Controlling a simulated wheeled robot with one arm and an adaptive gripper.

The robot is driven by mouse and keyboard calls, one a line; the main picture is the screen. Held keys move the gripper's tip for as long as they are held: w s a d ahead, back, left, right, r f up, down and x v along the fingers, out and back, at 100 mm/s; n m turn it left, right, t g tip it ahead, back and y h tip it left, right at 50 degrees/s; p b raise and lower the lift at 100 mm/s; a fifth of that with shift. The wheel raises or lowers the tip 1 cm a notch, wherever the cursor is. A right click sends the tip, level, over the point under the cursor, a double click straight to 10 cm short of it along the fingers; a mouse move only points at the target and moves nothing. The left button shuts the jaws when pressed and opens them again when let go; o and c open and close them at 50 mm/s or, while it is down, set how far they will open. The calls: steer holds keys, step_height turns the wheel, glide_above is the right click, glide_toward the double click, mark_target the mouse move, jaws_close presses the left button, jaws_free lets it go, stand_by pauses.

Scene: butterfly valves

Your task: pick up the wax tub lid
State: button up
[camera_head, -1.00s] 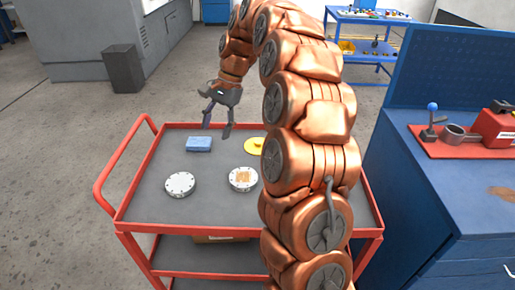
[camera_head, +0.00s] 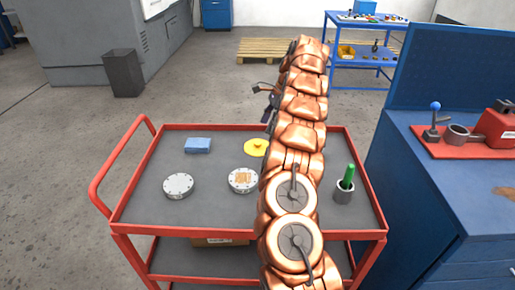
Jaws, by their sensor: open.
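A yellow round disc (camera_head: 256,147), which looks like the wax tub lid, lies on the grey top of the red cart (camera_head: 150,205), towards its far edge. It has a small raised part in the middle. My gripper (camera_head: 264,101) is up beyond the far edge of the cart, left of my copper arm and mostly hidden by it. Its visible finger parts point left and down. It is open, apart from the disc and above it in the picture. I see nothing held in it.
A blue block (camera_head: 198,145), a white flanged disc (camera_head: 178,186) and another with a tan patch (camera_head: 242,180) are on the cart. A grey cup with a green item (camera_head: 345,184) stands right of my arm. A blue workbench (camera_head: 440,190) is close on the right.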

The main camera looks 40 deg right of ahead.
mark_target(258, 142)
steer(key=shift+a+p+x, duration=0.2)
steer(key=shift+p+x, duration=0.35)
steer(key=shift+x, duration=3.35)
steer(key=shift+r, duration=0.1)
steer(key=c, duration=0.9)
steer(key=shift+c, duration=0.2)
